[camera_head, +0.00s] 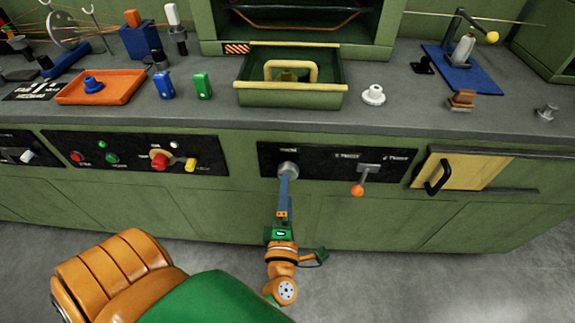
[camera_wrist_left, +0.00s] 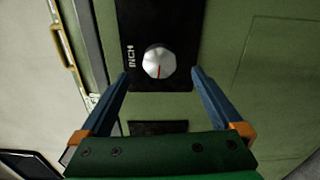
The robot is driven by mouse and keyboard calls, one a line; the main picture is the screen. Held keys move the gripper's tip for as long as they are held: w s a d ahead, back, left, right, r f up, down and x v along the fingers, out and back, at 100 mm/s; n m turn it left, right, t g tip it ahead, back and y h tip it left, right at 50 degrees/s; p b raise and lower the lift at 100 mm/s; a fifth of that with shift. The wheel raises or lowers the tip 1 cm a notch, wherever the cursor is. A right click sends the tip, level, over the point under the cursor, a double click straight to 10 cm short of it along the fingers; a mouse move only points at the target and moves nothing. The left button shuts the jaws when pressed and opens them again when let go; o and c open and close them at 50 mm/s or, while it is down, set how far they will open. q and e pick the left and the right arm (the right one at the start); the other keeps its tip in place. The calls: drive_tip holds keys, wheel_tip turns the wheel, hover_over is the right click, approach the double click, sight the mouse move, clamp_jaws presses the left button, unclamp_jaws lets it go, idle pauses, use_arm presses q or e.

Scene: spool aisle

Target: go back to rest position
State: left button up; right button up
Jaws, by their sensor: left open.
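My left gripper (camera_head: 287,178) reaches up to the front panel of the green bench. In the left wrist view its two blue fingers (camera_wrist_left: 161,74) are spread apart, with nothing between the tips but the view of a silver knob (camera_wrist_left: 158,60) ahead. The knob has a red line and sits on a black plate marked INCH. The knob (camera_head: 288,168) also shows in the head view, right at the fingertips. I cannot tell whether the fingers touch it. My right gripper is in neither view.
To the right are an orange-tipped lever (camera_head: 358,189) and a yellow panel with a black handle (camera_head: 437,178). A green tray (camera_head: 290,97), orange tray (camera_head: 118,97) and small parts stand on the benchtop (camera_head: 221,117). Grey floor (camera_head: 400,285) is free.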

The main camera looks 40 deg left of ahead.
use_arm(q)
drive_tip(key=shift+s, duration=0.1)
idle(0.3)
drive_tip(key=s+d+f+m+g+h+p, duration=0.3)
drive_tip(key=d+f+m+h+p, duration=0.55)
drive_tip(key=m, duration=0.65)
drive_tip(key=s+d+f+m+g+h, duration=0.25)
drive_tip(key=s+f+m+g, duration=0.2)
drive_tip(key=s+f, duration=0.3)
drive_tip(key=s+a+f+m+g+p, duration=0.1)
drive_tip(key=s+a+f+m+g, duration=0.2)
drive_tip(key=s, duration=0.5)
drive_tip(key=s+a+f+m+g+y+p, duration=0.1)
drive_tip(key=s+a+f+m+g, duration=0.2)
drive_tip(key=s, duration=0.6)
drive_tip(key=shift+s+a+f+m+g, duration=0.3)
drive_tip(key=shift+a+m, duration=0.5)
drive_tip(key=shift+m, duration=0.45)
drive_tip(key=shift+w+d, duration=0.1)
drive_tip(key=shift+w, duration=0.05)
